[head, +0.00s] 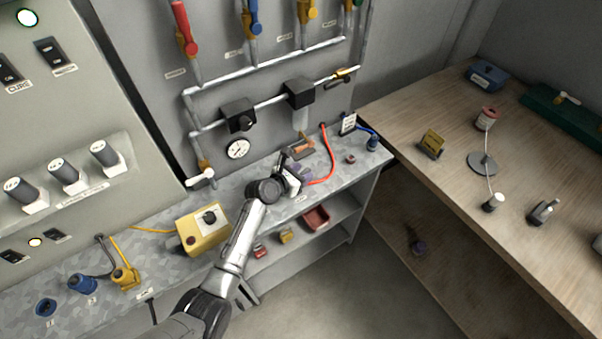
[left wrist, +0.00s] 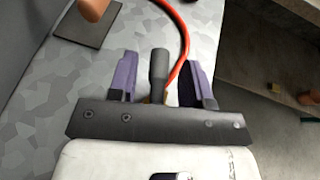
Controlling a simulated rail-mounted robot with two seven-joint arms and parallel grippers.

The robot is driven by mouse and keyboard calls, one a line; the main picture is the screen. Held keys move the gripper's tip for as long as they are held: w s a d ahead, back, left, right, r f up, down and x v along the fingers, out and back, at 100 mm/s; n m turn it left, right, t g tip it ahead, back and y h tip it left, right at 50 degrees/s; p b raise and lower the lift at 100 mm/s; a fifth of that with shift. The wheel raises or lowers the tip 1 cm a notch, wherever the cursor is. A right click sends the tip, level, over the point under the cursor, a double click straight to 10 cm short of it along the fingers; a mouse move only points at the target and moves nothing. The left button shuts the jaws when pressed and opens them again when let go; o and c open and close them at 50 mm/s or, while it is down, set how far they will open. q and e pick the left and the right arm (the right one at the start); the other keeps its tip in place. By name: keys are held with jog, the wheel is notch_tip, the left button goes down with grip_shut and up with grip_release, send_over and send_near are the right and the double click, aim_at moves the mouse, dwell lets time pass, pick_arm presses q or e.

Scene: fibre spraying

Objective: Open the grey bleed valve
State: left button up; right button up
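My left gripper (head: 301,171) is low over the metal bench, near its right end. In the left wrist view its two purple fingers (left wrist: 158,78) are apart. An upright dark grey handle (left wrist: 158,72) stands between them with a gap on each side; a bit of brass shows at its base. A red hose (left wrist: 181,40) passes just behind it. I cannot tell whether this handle is the bleed valve. On the wall pipes, one valve has a pale lever (head: 201,178) and another has a dark lever (head: 338,82). My right gripper is not in view.
An orange-handled tool (head: 301,146) lies on a dark pad beyond the gripper. A yellow control box (head: 203,229) stands left of my arm. A gauge (head: 238,149) hangs above the bench. A wooden table (head: 430,185) is at right, with floor between.

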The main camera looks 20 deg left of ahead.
pick_arm(q)
grip_shut()
dwell(0.3)
jog(key=shift+s+d+m+g+h, duration=0.15)
jog(key=shift+m+g+h, duration=0.25)
jog(key=shift+m+h, duration=0.25)
jog(key=shift+s+d+m+g+h, duration=0.15)
jog(key=shift+m+g+h, duration=0.25)
jog(key=shift+m+h, duration=0.25)
jog(key=shift+w, duration=0.1)
jog(key=shift+o, duration=0.6)
grip_release()
